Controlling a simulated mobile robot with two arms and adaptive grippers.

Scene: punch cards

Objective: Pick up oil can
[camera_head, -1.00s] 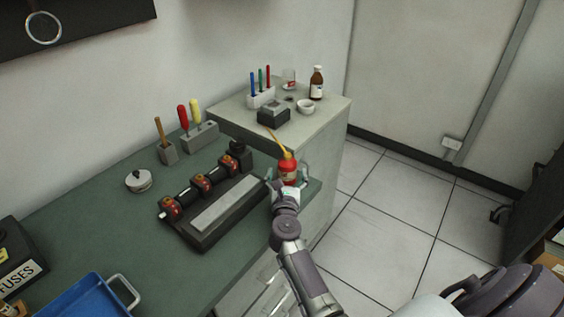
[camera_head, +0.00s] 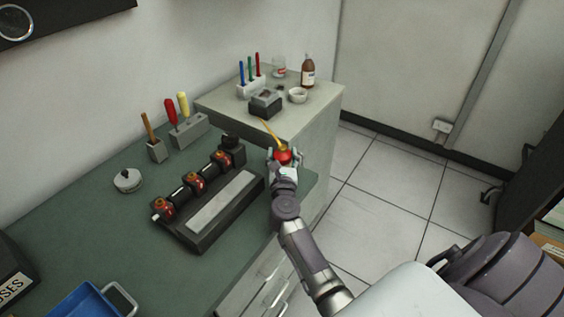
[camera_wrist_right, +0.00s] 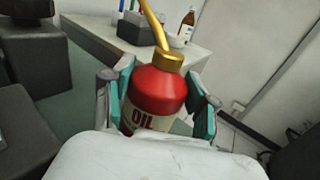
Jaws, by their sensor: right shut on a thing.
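The oil can (camera_head: 283,156) is red with a brass collar and a long yellow spout that points up and to the left. In the right wrist view the oil can (camera_wrist_right: 158,92) shows a cream label reading "OIL". My right gripper (camera_head: 283,158) is shut on the can, with one teal-padded finger on each side of it. The fingers of my right gripper (camera_wrist_right: 160,100) also show in the wrist view; the can's base is hidden behind the wrist. The can is near the right edge of the green bench. My left gripper is not in view.
A black roller device (camera_head: 209,197) lies left of my right arm. A raised grey cabinet (camera_head: 318,100) behind holds a brown bottle (camera_head: 307,71), a white bowl (camera_head: 298,95) and a pen stand (camera_head: 251,87). A blue tray (camera_head: 84,304) sits front left. Open floor lies right.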

